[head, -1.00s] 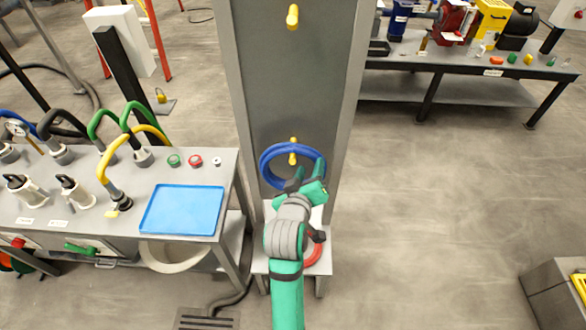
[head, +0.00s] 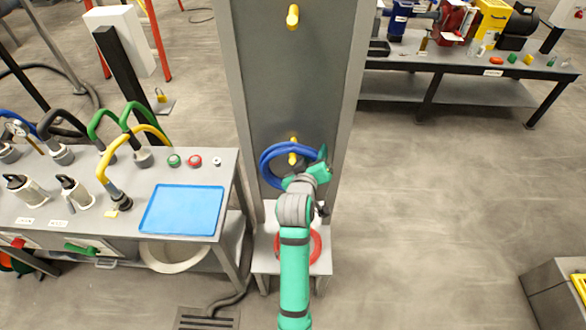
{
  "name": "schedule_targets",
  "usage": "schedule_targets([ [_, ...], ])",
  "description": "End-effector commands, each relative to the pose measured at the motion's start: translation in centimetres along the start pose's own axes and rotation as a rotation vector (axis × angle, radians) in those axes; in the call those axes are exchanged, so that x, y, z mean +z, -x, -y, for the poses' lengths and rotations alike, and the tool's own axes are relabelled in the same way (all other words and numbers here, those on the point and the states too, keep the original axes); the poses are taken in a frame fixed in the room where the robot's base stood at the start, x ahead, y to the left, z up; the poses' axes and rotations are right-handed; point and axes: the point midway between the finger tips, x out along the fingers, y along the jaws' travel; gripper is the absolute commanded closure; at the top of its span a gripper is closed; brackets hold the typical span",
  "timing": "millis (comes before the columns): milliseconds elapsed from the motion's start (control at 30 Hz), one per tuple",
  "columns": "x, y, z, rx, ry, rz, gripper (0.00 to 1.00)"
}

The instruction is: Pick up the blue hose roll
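The blue hose roll (head: 268,158) is a ring hanging on the lower yellow peg (head: 293,157) of the tall grey panel. My gripper (head: 308,167) is at the lower right of the ring, overlapping it in the head view. It hides that part of the hose. I cannot tell whether the fingers touch the hose or how far apart they are.
A red ring (head: 314,246) lies on a low grey stand (head: 265,263) below, partly behind my arm. A table (head: 228,165) with a blue tray (head: 183,209) and several hoses stands at the left. An upper yellow peg (head: 292,17) is bare.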

Motion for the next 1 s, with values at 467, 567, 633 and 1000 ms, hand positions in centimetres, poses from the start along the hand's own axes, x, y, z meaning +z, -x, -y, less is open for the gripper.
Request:
schedule_targets([
  [467, -0.01, 0.05, -0.01, 0.000, 0.000, 0.000, 1.00],
  [567, -0.02, 0.05, -0.01, 0.000, 0.000, -0.001, 1.00],
  [633, -0.03, 0.06, -0.02, 0.000, -0.001, -0.001, 1.00],
  [1000, -0.08, 0.07, -0.04, 0.001, -0.001, -0.002, 1.00],
])
